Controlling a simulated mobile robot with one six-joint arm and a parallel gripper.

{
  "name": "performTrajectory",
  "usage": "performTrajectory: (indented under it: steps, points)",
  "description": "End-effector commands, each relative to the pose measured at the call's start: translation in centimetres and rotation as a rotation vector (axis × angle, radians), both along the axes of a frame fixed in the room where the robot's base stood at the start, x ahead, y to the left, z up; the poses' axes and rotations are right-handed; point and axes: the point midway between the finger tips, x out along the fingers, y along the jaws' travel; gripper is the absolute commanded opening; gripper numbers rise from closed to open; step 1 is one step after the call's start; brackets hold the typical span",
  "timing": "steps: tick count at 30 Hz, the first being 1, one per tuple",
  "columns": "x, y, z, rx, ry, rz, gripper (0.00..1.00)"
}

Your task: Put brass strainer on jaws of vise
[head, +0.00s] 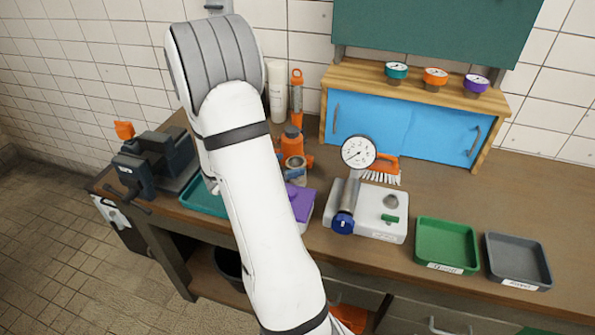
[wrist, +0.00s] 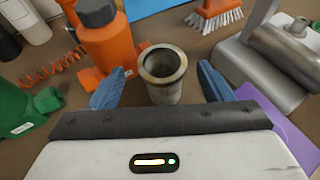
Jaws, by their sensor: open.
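A brass-grey, hollow cup-shaped piece, apparently the brass strainer (wrist: 163,78), stands upright on the bench in the wrist view. Its open rim faces up. My gripper (wrist: 162,70) is open, with one blue finger on each side of the strainer and a visible gap to each. In the head view the strainer (head: 296,165) shows just right of my arm, in front of an orange bottle. The dark vise (head: 150,165) stands at the bench's left end, left of my arm. Its jaws look empty. My arm hides most of my gripper in the head view.
The orange bottle (wrist: 107,40) stands close behind the strainer on the left. An orange brush (head: 383,168) and a grey gauge pump (head: 372,212) are to the right. A teal tray (head: 203,200) lies between vise and arm.

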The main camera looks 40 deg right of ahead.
Motion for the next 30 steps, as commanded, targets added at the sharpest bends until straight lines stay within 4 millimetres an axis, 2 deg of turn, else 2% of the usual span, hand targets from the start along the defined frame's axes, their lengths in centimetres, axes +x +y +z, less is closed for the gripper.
performTrajectory:
  steps: [1, 5, 13, 30]
  points:
    - [-0.2, -0.8, -0.2, 0.001, 0.003, -0.004, 0.73]
    - [-0.2, -2.0, -0.8, 0.001, 0.000, -0.002, 0.73]
    - [-0.1, -2.3, -0.9, 0.001, -0.001, 0.001, 0.73]
    - [-0.1, -2.2, -0.9, 0.001, -0.001, 0.001, 0.26]
